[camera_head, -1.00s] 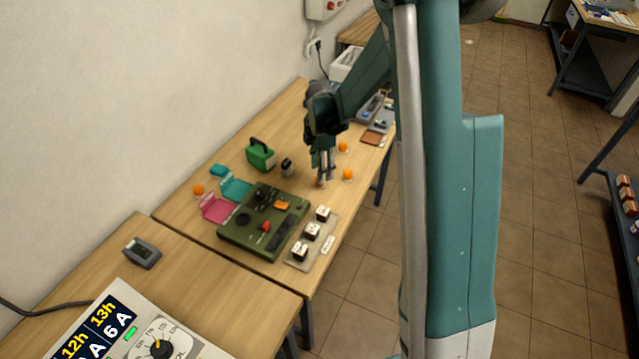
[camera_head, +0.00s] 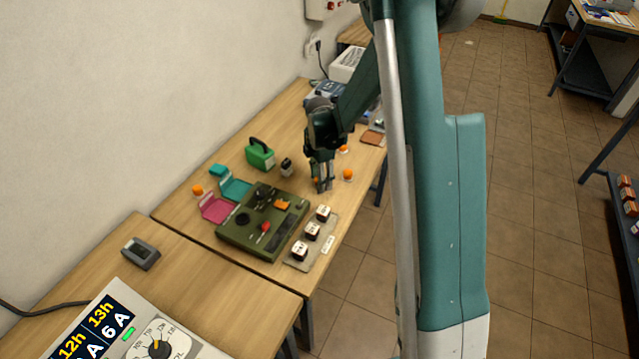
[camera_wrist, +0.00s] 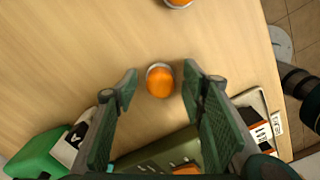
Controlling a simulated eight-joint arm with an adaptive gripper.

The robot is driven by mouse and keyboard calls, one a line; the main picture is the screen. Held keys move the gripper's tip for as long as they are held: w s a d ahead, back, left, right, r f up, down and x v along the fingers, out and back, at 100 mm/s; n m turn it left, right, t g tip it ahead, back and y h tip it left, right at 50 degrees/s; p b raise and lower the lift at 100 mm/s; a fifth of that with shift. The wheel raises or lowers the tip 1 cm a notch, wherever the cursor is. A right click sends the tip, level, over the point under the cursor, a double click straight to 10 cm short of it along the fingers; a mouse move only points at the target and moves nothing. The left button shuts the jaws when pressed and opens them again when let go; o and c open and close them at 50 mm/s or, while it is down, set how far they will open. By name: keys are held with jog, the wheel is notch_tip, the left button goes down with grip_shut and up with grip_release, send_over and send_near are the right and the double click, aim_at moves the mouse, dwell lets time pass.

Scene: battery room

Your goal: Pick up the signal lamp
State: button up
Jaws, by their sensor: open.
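An orange dome with a pale round rim, which looks like a signal lamp (camera_wrist: 160,82), stands on the wooden table between my fingertips in the wrist view. In the head view this lamp (camera_head: 317,182) is partly hidden by my fingers. My gripper (camera_wrist: 160,76) is open, pointing down, with one finger on each side of the lamp; I see no finger closed on it. In the head view my gripper (camera_head: 324,187) is low over the table, beyond the green control panel. Similar orange lamps stand nearby (camera_head: 347,174), behind the gripper (camera_head: 343,149) and at the far left (camera_head: 197,190).
The olive control panel (camera_head: 238,236) with knobs lies close to the gripper. A plate with dark-and-white blocks (camera_head: 312,232) is in front of it. A green handled box (camera_head: 261,155) and small dark jar (camera_head: 287,167) stand to the left. The table's right edge is near.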

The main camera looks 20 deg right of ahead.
dwell(0.5)
jog(key=c, duration=1)
jog(key=shift+r+p, duration=0.7)
jog(key=shift+r, duration=4.3)
